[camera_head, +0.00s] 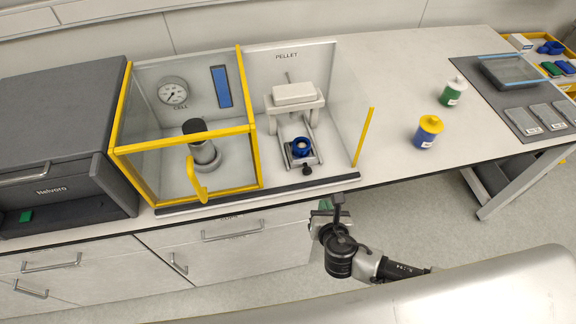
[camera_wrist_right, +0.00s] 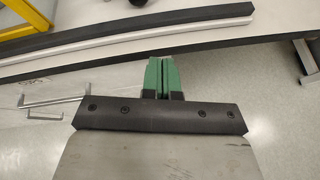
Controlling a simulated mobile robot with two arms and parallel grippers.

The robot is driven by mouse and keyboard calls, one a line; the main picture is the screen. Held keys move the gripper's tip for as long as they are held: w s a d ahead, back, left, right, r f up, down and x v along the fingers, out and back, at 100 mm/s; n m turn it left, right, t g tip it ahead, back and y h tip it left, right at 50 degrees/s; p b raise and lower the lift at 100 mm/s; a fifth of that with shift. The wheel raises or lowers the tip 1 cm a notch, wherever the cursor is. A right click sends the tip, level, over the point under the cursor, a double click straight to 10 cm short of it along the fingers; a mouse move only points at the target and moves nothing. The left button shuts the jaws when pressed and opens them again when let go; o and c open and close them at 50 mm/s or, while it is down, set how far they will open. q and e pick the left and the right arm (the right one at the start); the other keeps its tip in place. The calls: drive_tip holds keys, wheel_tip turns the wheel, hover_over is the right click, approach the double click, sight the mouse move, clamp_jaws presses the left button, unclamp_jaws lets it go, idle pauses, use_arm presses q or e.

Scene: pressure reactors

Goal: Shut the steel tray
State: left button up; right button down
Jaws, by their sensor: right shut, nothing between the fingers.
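The steel tray (camera_head: 315,157) is in the bay marked PELLET, in the head view. It stands out toward the front edge of the bench, at the end of rails from under a white press block (camera_head: 295,94). A blue cup-like part (camera_head: 301,146) sits on it, and a dark knob (camera_head: 307,169) is at its front. My right gripper (camera_head: 325,205) is in front of the bench edge, apart from the tray. In the wrist view its green fingers (camera_wrist_right: 164,74) are together with nothing between them. The tray does not show clearly there. My left gripper is not in view.
A yellow-framed glass door (camera_head: 187,130) with a yellow handle closes the CELL bay at left. A clear panel with a yellow edge (camera_head: 363,137) bounds the PELLET bay at right. A dark strip (camera_head: 260,194) runs along the front. Two bottles (camera_head: 428,131) stand farther right.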

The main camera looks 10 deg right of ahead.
sight(307, 172)
wheel_tip(307, 172, up, 4)
drive_tip(key=a+r+n+t, duration=0.1)
drive_tip(key=a+n, duration=0.1)
drive_tip(key=n, duration=0.1)
drive_tip(key=shift+m+y, duration=0.3)
drive_tip(key=p+x, duration=0.1)
drive_tip(key=x, duration=0.9)
drive_tip(key=shift+f, duration=0.15)
drive_tip(key=shift+w+a+b, duration=0.2)
drive_tip(key=shift+w+b, duration=0.1)
drive_tip(key=shift+w, duration=1.65)
drive_tip(key=shift+s+d, duration=0.1)
